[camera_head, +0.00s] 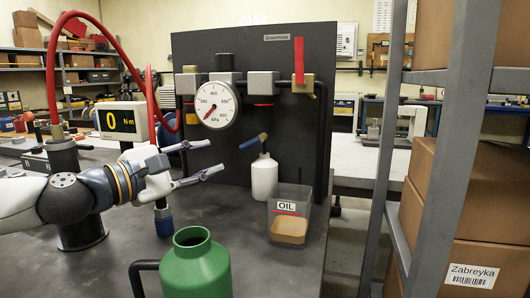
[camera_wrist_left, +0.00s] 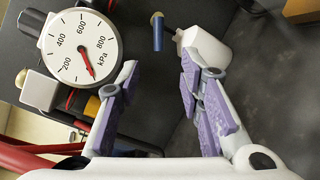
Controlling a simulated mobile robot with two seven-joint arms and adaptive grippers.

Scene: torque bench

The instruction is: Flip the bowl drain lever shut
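A short blue lever (camera_head: 250,143) with a brass end sits above a white bottle-shaped bowl (camera_head: 264,178) in front of the dark panel. It slants down to the left in the head view; I take it for the drain lever. In the left wrist view the blue lever (camera_wrist_left: 158,37) stands beyond my fingertips, beside the white bowl (camera_wrist_left: 207,45). My left gripper (camera_head: 216,155) is open and empty, left of the lever and apart from it. Its spread fingers show in the left wrist view (camera_wrist_left: 157,55). My right gripper is out of view.
A dial gauge (camera_head: 217,104) and a red upright lever (camera_head: 299,60) are on the dark panel (camera_head: 250,60). A clear OIL bin (camera_head: 290,222) stands right of the bowl. A green container (camera_head: 196,268) stands in front. A grey shelf post (camera_head: 385,150) is at right.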

